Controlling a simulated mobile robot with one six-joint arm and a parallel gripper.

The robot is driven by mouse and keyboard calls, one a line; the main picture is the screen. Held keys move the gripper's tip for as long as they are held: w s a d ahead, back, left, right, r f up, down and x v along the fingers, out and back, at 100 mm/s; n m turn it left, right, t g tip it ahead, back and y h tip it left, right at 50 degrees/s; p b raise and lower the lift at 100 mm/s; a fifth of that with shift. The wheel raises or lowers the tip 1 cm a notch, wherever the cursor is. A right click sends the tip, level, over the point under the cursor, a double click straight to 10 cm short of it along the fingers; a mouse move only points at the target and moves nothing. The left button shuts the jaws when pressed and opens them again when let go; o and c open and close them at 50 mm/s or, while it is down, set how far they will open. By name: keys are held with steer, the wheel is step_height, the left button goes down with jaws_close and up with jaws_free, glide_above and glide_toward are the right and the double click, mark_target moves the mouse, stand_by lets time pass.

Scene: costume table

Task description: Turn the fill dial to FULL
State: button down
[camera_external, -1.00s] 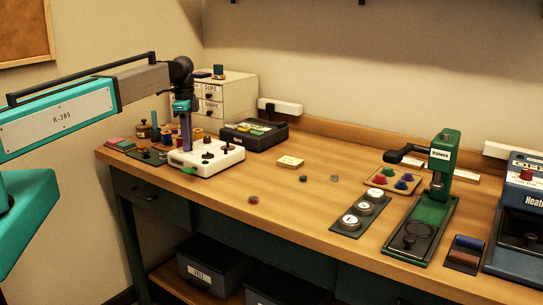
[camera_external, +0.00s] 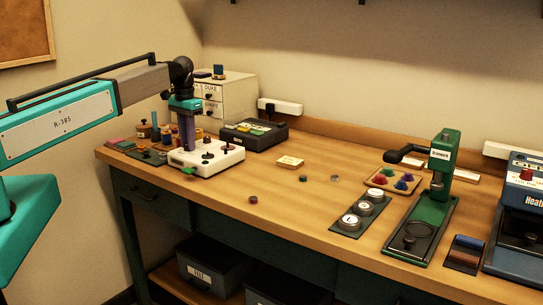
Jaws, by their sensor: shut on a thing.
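My gripper (camera_external: 188,143) points straight down over the left part of a white box with dark knobs (camera_external: 228,159) at the left of the table. Its fingers are shut on a knob at the box's left side, seemingly the fill dial; the fingers hide the knob. Other dark knobs stand free on the box top, one near its middle (camera_external: 207,155) and a reddish one farther right (camera_external: 227,147). Any FULL marking is too small to read.
A dark box with coloured keys (camera_external: 254,134) stands behind the white box. Spools (camera_external: 197,135) crowd the left. A green press (camera_external: 436,190), a tray with coloured pieces (camera_external: 393,179) and a heater (camera_external: 518,220) stand right. The middle table has a few small discs.

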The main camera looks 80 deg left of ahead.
steer(key=n, duration=0.5)
steer(key=shift+n, duration=0.3)
steer(key=n, duration=0.5)
steer(key=shift+b, duration=0.35)
steer(key=shift+n, duration=0.3)
steer(key=c, duration=1.5)
jaws_free()
steer(key=shift+r, duration=0.1)
steer(key=shift+r+b, duration=1.8)
steer(key=shift+r, duration=5.05)
